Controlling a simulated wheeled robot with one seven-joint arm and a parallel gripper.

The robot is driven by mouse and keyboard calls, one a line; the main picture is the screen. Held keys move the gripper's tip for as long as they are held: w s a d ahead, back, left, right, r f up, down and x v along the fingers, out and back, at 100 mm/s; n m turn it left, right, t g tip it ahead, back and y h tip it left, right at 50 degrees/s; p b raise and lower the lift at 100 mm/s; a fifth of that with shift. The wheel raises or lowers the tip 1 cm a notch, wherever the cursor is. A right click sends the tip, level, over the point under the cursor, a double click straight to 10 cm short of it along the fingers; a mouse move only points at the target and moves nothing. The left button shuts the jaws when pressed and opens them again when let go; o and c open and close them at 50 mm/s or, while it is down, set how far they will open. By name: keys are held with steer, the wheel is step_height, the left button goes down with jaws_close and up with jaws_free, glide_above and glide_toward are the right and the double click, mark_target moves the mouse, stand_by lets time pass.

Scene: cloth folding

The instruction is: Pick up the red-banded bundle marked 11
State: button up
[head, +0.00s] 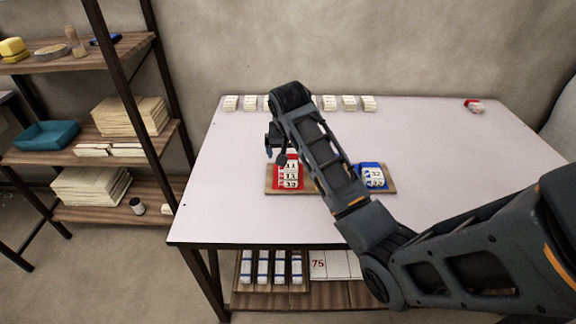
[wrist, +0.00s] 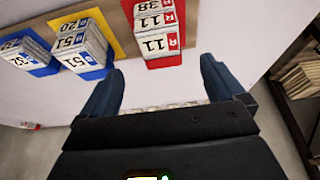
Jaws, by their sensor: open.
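In the wrist view, two white bundles with red end marks read 11, a nearer one (wrist: 157,44) and one behind it (wrist: 153,20). They lie on a red mat (wrist: 166,62), with a bundle marked 38 beyond them. In the head view, the stack of bundles (head: 289,176) sits on the red mat (head: 279,183), numbers too small to read surely. My gripper (head: 275,156) hangs above the table by the back left of that mat. In the wrist view, my gripper (wrist: 161,68) is open and empty, its fingers apart from the bundles.
A wooden board (head: 270,190) lies under the mats. Several white bundles (head: 348,103) line the table's back edge. A red-marked item (head: 474,106) lies far right. A shelf (head: 100,140) stands left.

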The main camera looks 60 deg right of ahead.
mark_target(288, 163)
steer(key=shift+x, duration=3.85)
steer(key=c, duration=1.1)
steer(key=shift+o, duration=0.2)
steer(key=shift+r, duration=0.15)
